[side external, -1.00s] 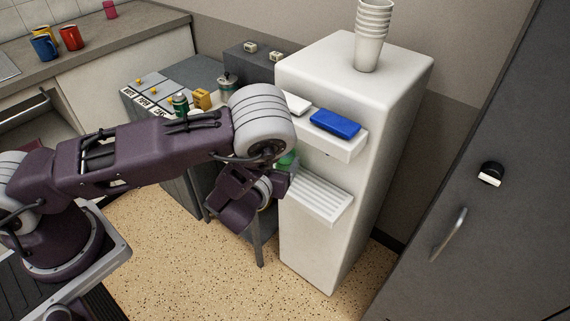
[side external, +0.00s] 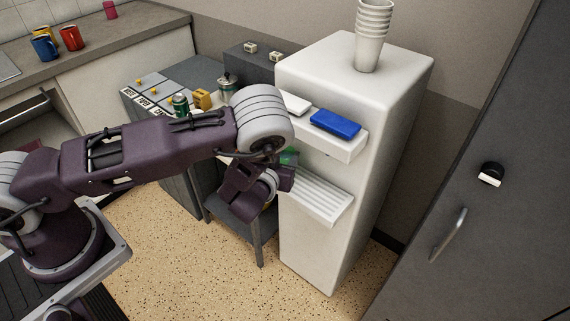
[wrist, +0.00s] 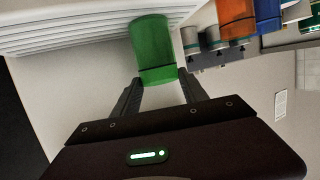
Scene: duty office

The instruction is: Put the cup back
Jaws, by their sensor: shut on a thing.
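A green cup (wrist: 153,48) is held between the fingers of my gripper (wrist: 158,84) in the wrist view, with a dark line around it near the fingers. My gripper is shut on it. In the side view only a small green part of the cup (side external: 289,157) shows, beside the front of the white dispenser (side external: 312,235), just above its slatted tray (side external: 322,198). My wrist hides the rest, and I cannot tell whether the cup touches the tray.
A blue box (side external: 335,123) lies on the dispenser's upper ledge. A stack of white cups (side external: 370,40) stands on its top. A green can (side external: 180,104) stands on the grey unit behind my arm.

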